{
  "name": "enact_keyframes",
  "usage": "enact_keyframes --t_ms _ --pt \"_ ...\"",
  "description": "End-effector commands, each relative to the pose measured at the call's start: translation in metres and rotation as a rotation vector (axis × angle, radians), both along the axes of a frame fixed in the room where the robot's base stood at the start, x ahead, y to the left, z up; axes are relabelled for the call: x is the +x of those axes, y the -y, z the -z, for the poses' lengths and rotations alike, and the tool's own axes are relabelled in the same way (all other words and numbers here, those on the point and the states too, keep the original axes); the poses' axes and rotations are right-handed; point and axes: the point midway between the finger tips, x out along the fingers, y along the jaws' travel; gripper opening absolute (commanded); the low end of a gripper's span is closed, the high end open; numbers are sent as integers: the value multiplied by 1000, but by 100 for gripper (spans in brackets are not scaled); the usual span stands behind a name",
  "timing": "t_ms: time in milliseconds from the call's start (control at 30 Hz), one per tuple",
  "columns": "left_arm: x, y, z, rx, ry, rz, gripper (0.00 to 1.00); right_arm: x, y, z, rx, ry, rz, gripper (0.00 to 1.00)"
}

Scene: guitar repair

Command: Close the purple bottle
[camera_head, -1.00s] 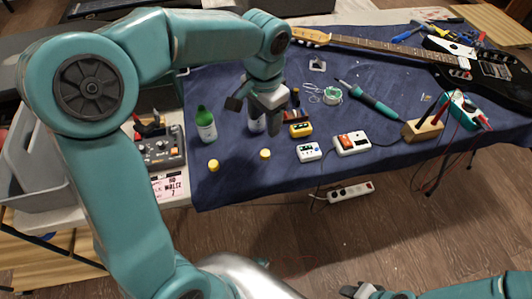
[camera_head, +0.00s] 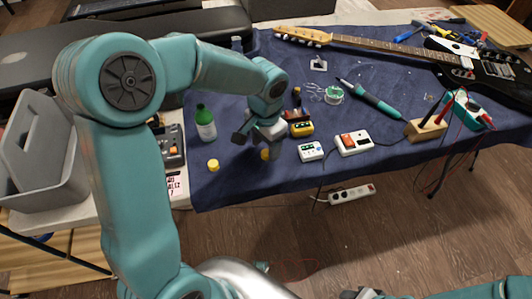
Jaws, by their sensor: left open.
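My left gripper (camera_head: 257,144) is open above the front part of the blue cloth. One yellow cap (camera_head: 265,154) shows between its fingers, with no clear contact. The purple bottle is hidden behind my left gripper and wrist, so I cannot see its body or its mouth. A second yellow cap (camera_head: 213,165) lies on the cloth to the left. My right arm shows only at the bottom edge, with a dark end (camera_head: 362,292) that is cut off, and its jaws cannot be made out.
A green bottle (camera_head: 205,123) stands upright just left of my left gripper. A grey caddy (camera_head: 40,150) stands at the far left. The cloth's front strip is mostly clear.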

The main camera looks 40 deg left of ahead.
Motion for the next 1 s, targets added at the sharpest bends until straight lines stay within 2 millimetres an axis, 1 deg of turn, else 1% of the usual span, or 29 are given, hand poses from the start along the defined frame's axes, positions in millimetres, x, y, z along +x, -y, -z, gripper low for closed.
enact_keyframes --t_ms 33,133,233,533,567,600,667,700,733,1000 --pt "-1 0 9 0 -4 0 59 0 0 3 0 0 0 43" --pt "0 0 19 0 -2 0 59 0 0 4 0 0 0 43" --pt "0 0 21 1 0 0 59 0 0 4 0 0 0 43" --pt "0 0 21 1 0 0 59 0 0 4 0 0 0 43" --pt "0 0 21 0 0 0 49 0 0 4 0 0 0 43" --pt "0 0 21 0 0 0 36 0 0 4 0 0 0 43" --pt "0 0 21 1 0 0 16 0 0 4 0 0 0 43" --pt "0 0 21 1 0 0 3 0 0 4 0 0 0 43" --pt "0 0 21 1 0 0 0 0 0 4 0 0 0 43" --pt "0 0 21 0 0 0 0 0 0 4 0 0 0 43"
